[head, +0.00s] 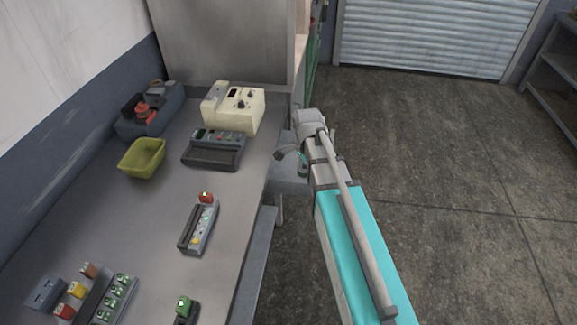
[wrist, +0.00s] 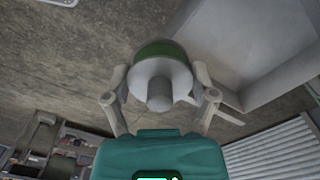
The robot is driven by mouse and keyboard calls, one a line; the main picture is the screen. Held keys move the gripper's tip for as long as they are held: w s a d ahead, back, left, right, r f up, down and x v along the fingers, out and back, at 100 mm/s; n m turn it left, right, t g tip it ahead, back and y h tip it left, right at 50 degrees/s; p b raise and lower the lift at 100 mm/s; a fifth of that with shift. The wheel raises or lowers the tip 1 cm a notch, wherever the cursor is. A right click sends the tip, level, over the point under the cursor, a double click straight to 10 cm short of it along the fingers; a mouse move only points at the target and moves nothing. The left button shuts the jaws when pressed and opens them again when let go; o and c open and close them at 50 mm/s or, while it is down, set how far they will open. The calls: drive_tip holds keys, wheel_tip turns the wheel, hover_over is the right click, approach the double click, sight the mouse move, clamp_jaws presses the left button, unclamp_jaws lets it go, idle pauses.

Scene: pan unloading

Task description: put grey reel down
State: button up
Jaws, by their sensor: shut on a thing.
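The grey reel (wrist: 152,75) shows in the wrist view, with a round grey flange, a short hub facing the camera and a green band behind the flange. My gripper (wrist: 160,90) has one finger on each side of it and is shut on it. In the head view my gripper (head: 290,153) is beside the right edge of the grey bench, mostly hidden by my arm.
The bench (head: 150,225) carries a yellow-green bin (head: 141,158), a cream instrument box (head: 233,107), a dark button panel (head: 215,150) and a grey device with a red top (head: 199,226). Several small coloured parts stand at the front left. Open floor (head: 455,200) lies to the right.

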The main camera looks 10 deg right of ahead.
drive_tip(key=shift+d, duration=0.15)
drive_tip(key=shift+s+d+n, duration=0.1)
drive_tip(key=shift+d+n, duration=0.3)
drive_tip(key=shift+d, duration=0.25)
drive_tip(key=w+f+b, duration=0.2)
drive_tip(key=w, duration=0.2)
drive_tip(key=w+f+b, duration=0.3)
drive_tip(key=w, duration=0.1)
drive_tip(key=w+f+b, duration=0.2)
drive_tip(key=w+b, duration=0.1)
drive_tip(key=w, duration=0.1)
drive_tip(key=shift+f, duration=0.4)
drive_tip(key=shift+w+f+b, duration=0.55)
drive_tip(key=shift+w+f, duration=0.05)
